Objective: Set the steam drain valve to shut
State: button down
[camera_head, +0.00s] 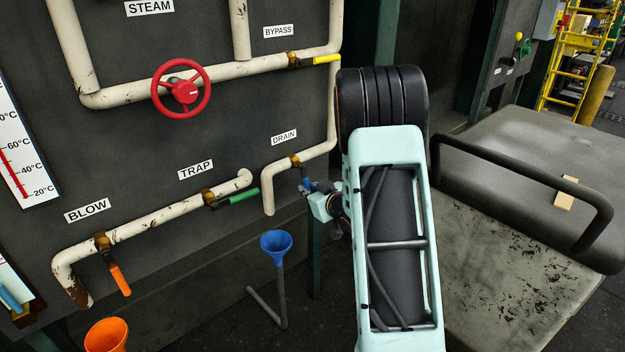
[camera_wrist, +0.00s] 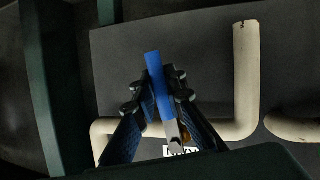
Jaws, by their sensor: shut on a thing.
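The steam drain valve sits on the cream pipe under the DRAIN label (camera_head: 284,137), with a brass body (camera_head: 295,160). Its blue lever (camera_wrist: 153,68) stands between my fingers in the wrist view, its metal shank running down toward the pipe. The lever appears roughly crosswise to the nearby pipe run (camera_wrist: 225,130). My gripper (camera_wrist: 157,88) is shut on the blue lever. In the head view my gripper (camera_head: 312,187) is at the drain valve, and the lever is mostly hidden by it.
A green trap lever (camera_head: 244,196) is left of my gripper. A blue funnel (camera_head: 276,243) stands below. A yellow bypass lever (camera_head: 326,60) and red steam wheel (camera_head: 181,91) are above. An orange blow lever (camera_head: 119,279) is lower left. A bench with a black rail (camera_head: 520,165) is right.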

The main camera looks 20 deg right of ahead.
jog(key=shift+s+a+m+g+y+p, duration=0.2)
jog(key=shift+a+m+g+y+p, duration=0.2)
jog(key=shift+a+m+p, duration=0.35)
jog(key=shift+d+f, duration=0.1)
jog(key=c, duration=2)
grip_release()
jog(key=shift+o, duration=0.2)
jog(key=shift+s, duration=0.1)
jog(key=v, duration=1.2)
